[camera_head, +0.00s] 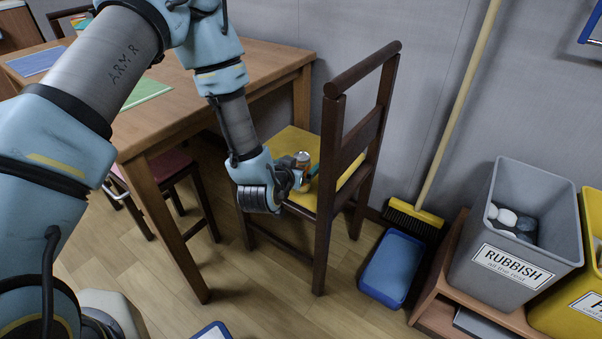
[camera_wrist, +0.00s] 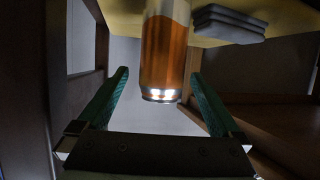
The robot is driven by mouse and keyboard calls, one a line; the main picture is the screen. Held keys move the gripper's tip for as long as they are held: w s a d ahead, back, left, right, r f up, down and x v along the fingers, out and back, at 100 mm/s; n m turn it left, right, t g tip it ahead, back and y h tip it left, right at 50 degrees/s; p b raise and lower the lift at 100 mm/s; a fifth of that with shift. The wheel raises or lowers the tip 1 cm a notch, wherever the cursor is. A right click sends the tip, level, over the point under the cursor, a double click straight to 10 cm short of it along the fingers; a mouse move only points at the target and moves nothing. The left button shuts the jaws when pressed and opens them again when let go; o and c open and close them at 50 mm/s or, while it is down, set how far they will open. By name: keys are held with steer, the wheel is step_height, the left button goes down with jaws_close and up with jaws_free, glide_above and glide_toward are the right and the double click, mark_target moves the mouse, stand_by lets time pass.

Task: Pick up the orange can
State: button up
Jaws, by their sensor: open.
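The orange can (camera_head: 303,159) stands on the yellow seat of the dark wooden chair in the head view, partly hidden by my gripper. In the wrist view the can (camera_wrist: 166,50) shows orange with a pale band and a shiny metal end. My gripper (camera_head: 305,174) is at the chair seat, right beside the can. In the wrist view its two green fingers (camera_wrist: 160,92) are apart, one on each side of the can. I cannot tell whether either finger touches it.
The chair's backrest (camera_head: 360,140) rises just right of my gripper. A wooden table (camera_head: 250,68) stands to the left. A broom (camera_head: 415,215), blue tub (camera_head: 392,266) and grey rubbish bin (camera_head: 510,235) stand further right.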

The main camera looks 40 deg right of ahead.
steer(key=x, duration=0.4)
steer(key=shift+w, duration=0.15)
steer(key=shift+c, duration=0.2)
steer(key=c, duration=1.4)
